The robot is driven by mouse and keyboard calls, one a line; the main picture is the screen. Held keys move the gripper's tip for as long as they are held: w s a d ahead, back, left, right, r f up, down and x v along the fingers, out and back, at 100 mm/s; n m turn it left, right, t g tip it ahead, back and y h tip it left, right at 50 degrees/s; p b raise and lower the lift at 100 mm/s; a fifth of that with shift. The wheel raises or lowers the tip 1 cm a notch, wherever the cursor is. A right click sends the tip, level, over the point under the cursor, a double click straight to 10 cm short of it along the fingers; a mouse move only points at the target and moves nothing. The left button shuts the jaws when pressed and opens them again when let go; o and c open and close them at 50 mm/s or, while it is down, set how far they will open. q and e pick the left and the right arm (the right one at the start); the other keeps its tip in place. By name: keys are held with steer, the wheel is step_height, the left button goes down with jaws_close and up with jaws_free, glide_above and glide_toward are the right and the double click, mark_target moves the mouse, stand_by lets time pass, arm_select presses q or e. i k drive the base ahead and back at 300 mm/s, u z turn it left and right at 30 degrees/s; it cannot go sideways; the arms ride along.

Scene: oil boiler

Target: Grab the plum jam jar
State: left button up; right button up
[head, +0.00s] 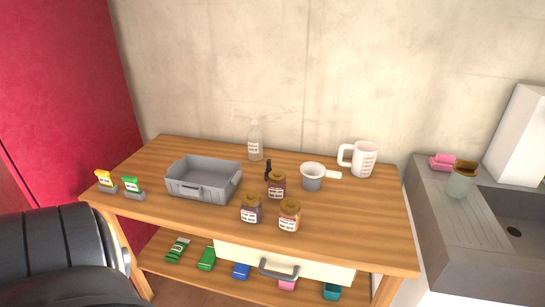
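Three small jars with brown lids stand upright on the wooden table (340,222), right of its middle. The front left jar (251,211) holds dark purple contents and looks most like plum jam. The front right jar (289,216) is orange, and the jar behind them (276,187) is dark red. Their labels are too small to read. Neither of my grippers shows in the head view.
A grey tray (203,186) stands left of the jars. Behind are a clear bottle (255,143), a small dark bottle (268,171), a strainer-like cup (313,178) and a measuring jug (363,160). A drawer (283,262) is below; a sink (505,215) is at right.

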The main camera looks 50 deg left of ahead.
mark_target(251, 209)
steer(key=u, duration=0.8)
steer(key=i, duration=1)
steer(key=u, duration=0.95)
